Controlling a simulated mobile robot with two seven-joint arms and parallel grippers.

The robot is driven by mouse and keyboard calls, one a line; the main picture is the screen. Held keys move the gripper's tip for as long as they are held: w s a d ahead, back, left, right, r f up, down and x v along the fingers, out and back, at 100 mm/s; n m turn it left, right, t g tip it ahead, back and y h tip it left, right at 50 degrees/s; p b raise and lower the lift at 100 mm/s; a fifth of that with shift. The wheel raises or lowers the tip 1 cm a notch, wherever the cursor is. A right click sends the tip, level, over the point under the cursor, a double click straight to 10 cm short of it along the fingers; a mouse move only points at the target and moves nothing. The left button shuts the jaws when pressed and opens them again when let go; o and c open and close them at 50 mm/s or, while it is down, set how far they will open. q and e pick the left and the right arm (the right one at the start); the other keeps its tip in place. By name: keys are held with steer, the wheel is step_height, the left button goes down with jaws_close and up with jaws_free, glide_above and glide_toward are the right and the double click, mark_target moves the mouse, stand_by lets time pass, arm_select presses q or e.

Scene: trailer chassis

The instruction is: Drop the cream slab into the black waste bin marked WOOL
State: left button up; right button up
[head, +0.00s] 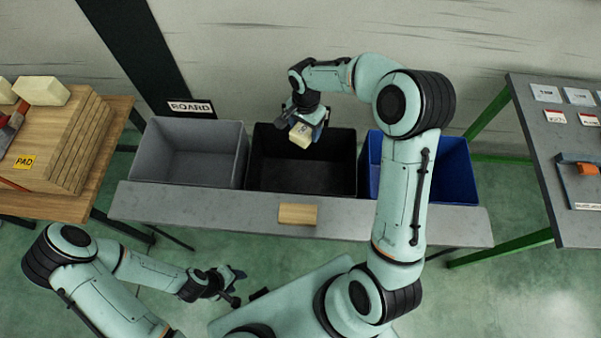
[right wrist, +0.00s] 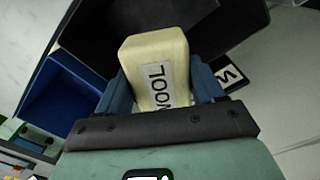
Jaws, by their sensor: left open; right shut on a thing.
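The cream slab (head: 299,137) is held in my right gripper (head: 307,127) over the black waste bin (head: 301,177), above its rear part. In the right wrist view the slab (right wrist: 156,57) carries a white WOOL label and sits between the two blue fingers of my right gripper (right wrist: 162,88), which is shut on it. The dark inside of the bin (right wrist: 205,18) shows behind it. A sign with only part of a letter visible is partly hidden behind the right finger. My left gripper (head: 222,284) is open and empty at the lower left, away from the bins.
A grey bin (head: 190,150) under a BOARD sign (head: 190,107) stands left of the black bin, a blue bin (head: 455,170) right. A wooden block (head: 298,214) lies on the bench's front ledge. A table with boards (head: 70,145) is left, a grey table (head: 555,140) right.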

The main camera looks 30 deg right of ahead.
steer(key=shift+s+f+b, duration=0.1)
steer(key=shift+f+b, duration=0.35)
steer(key=shift+f, duration=1.35)
steer(key=o, duration=1.1)
steer(key=shift+r, duration=0.1)
step_height(320, 180, up, 13)
steer(key=shift+r+p, duration=0.15)
steer(key=shift+p, duration=0.15)
